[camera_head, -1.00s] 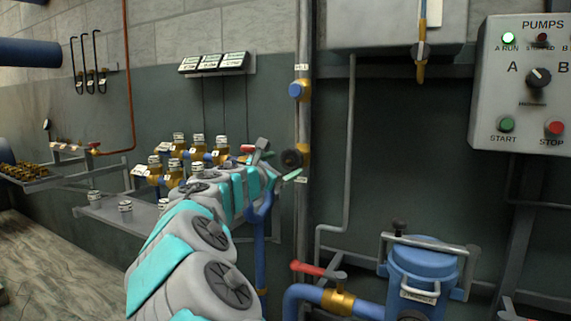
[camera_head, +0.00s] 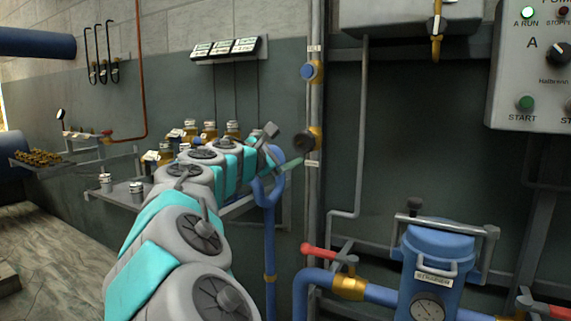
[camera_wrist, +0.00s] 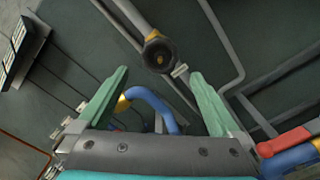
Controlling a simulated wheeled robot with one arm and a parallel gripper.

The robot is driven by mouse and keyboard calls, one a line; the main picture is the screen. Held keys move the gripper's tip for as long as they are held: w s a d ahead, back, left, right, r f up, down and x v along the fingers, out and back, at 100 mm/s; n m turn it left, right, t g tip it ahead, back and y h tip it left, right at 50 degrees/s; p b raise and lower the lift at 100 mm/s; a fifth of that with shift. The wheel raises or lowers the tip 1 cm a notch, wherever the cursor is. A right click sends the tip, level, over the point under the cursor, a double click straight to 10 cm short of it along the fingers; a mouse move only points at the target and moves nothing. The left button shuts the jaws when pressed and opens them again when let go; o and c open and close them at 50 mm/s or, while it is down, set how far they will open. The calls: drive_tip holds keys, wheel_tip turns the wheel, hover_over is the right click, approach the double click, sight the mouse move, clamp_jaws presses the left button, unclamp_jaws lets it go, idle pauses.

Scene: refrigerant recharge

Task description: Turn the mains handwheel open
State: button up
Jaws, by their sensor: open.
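A dark round handwheel (camera_head: 303,141) sits on a brass valve on the grey vertical pipe, with a small white label below it. I take it for the mains handwheel; its label is too small to read. My gripper (camera_head: 286,158) is just left of and below it in the head view. In the wrist view, the handwheel (camera_wrist: 158,55) faces the camera, beyond and between the green fingertips. My gripper (camera_wrist: 158,73) is open and empty there, with clear space between each finger and the wheel.
A blue knob (camera_head: 307,71) sits higher on the same pipe. A blue pipe (camera_head: 270,230) rises close to my gripper. A red lever (camera_head: 318,252) and a blue strainer (camera_head: 436,250) are low on the right. A shelf (camera_head: 120,192) with brass-coloured bottles is left, behind my arm.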

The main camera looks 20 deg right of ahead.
sight(301, 142)
drive_tip(key=shift+w+d+f+m+b, duration=0.1)
drive_tip(key=shift+w+d+m+b, duration=0.35)
drive_tip(key=shift+w+d, duration=0.55)
drive_tip(key=shift+w+d+m+b, duration=0.5)
drive_tip(key=shift+w+d, duration=0.25)
drive_tip(key=shift+d, duration=0.4)
drive_tip(key=shift+w+d+f+m+b, duration=0.1)
drive_tip(key=shift+w+d+m+b, duration=0.35)
drive_tip(key=shift+w+d, duration=0.55)
drive_tip(key=shift+s+r, duration=0.1)
drive_tip(key=shift+s, duration=0.15)
drive_tip(key=c, duration=1.3)
drive_tip(key=shift+r+p, duration=0.1)
drive_tip(key=shift+p, duration=0.2)
drive_tip(key=shift+r, duration=0.1)
drive_tip(key=shift+n+p, duration=0.3)
drive_tip(key=shift+p, duration=0.25)
drive_tip(key=shift+n+p, duration=0.3)
drive_tip(key=shift+p, duration=0.4)
